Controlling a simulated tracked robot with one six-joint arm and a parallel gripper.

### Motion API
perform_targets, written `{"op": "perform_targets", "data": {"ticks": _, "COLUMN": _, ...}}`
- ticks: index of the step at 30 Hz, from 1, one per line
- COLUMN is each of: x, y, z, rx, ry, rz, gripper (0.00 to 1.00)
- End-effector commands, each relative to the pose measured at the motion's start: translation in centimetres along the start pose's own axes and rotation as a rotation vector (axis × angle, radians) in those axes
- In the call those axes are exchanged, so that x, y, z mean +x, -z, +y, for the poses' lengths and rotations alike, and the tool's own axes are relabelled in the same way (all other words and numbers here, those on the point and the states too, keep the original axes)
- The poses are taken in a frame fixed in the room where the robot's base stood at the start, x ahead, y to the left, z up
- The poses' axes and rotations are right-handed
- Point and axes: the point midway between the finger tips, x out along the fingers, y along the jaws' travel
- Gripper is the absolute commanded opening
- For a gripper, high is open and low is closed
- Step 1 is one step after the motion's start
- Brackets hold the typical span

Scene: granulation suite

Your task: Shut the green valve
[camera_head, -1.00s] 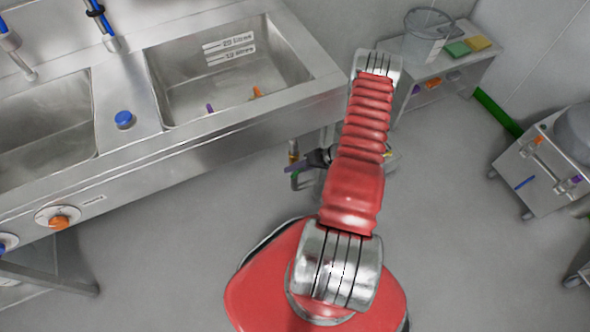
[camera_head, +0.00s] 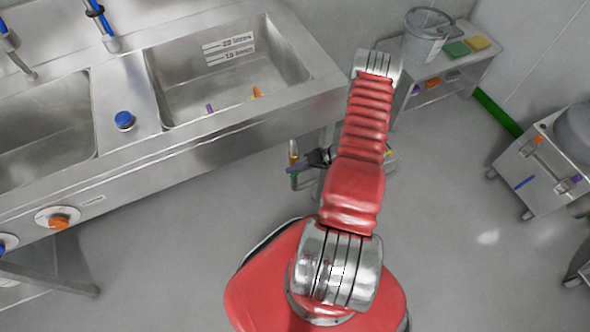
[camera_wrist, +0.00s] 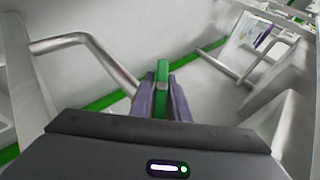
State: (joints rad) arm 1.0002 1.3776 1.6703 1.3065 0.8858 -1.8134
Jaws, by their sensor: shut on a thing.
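The green valve's handle (camera_wrist: 162,75) stands up between the two purple-grey fingers of my gripper (camera_wrist: 161,100) in the wrist view. The fingers are shut on it, one on each side. In the head view my gripper (camera_head: 300,167) is small, below the sink's front edge at its right end. A brass-coloured fitting (camera_head: 293,150) shows just above it. A green piece (camera_head: 295,181) shows just below the fingers. My red arm hides part of this area.
The steel sink unit (camera_head: 190,140) overhangs close to my gripper. A bent metal pipe (camera_wrist: 85,42) runs left of the fingers in the wrist view. A shelf with a clear bucket (camera_head: 425,45) stands behind. A wheeled cart (camera_head: 535,170) is at the right. The floor between is clear.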

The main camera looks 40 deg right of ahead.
Motion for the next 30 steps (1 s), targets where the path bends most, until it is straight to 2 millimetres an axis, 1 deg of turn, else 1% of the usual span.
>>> {"op": "perform_targets", "data": {"ticks": 5, "x": -0.01, "y": -0.08, "z": 0.08, "rx": 0.014, "ry": 0.031, "rz": -0.001, "gripper": 0.0}}
{"op": "perform_targets", "data": {"ticks": 11, "x": -0.01, "y": -0.08, "z": 0.03, "rx": 0.048, "ry": 0.112, "rz": -0.001, "gripper": 0.0}}
{"op": "perform_targets", "data": {"ticks": 30, "x": -0.24, "y": -0.04, "z": -0.61, "rx": 0.231, "ry": 0.549, "rz": 0.001, "gripper": 0.0}}
